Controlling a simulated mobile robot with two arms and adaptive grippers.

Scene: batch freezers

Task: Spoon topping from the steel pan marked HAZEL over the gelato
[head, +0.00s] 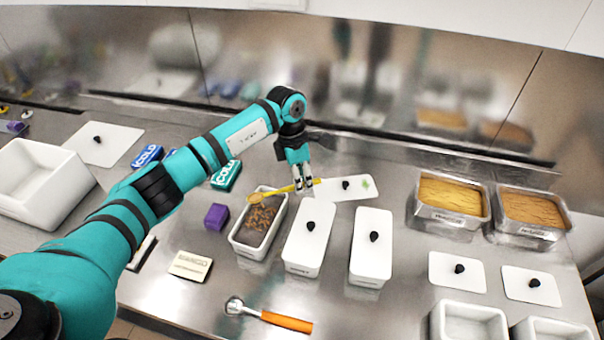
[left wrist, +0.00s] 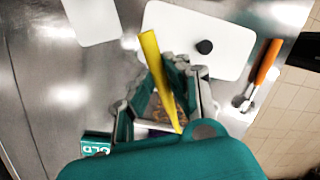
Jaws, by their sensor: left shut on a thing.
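My left gripper (head: 302,186) is shut on the yellow handle of a spoon (head: 285,189); the handle also shows between the fingers in the left wrist view (left wrist: 156,72). The spoon's bowl (head: 256,198) is over the back left part of an open white tub (head: 243,247) of brown gelato (head: 258,225). Darker and lighter patches show on the gelato. Whether the spoon touches it or carries anything, I cannot tell. Two steel pans with golden-brown contents stand at right, a left one (head: 452,218) and a right one (head: 532,232). Their labels are too small to read surely.
Two lidded white tubs (head: 309,238) (head: 371,247) stand right of the open tub. A loose white lid (head: 338,190) lies behind them. A purple box (head: 216,217), a MANGO card (head: 190,266) and an orange-handled scoop (head: 287,321) lie around.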

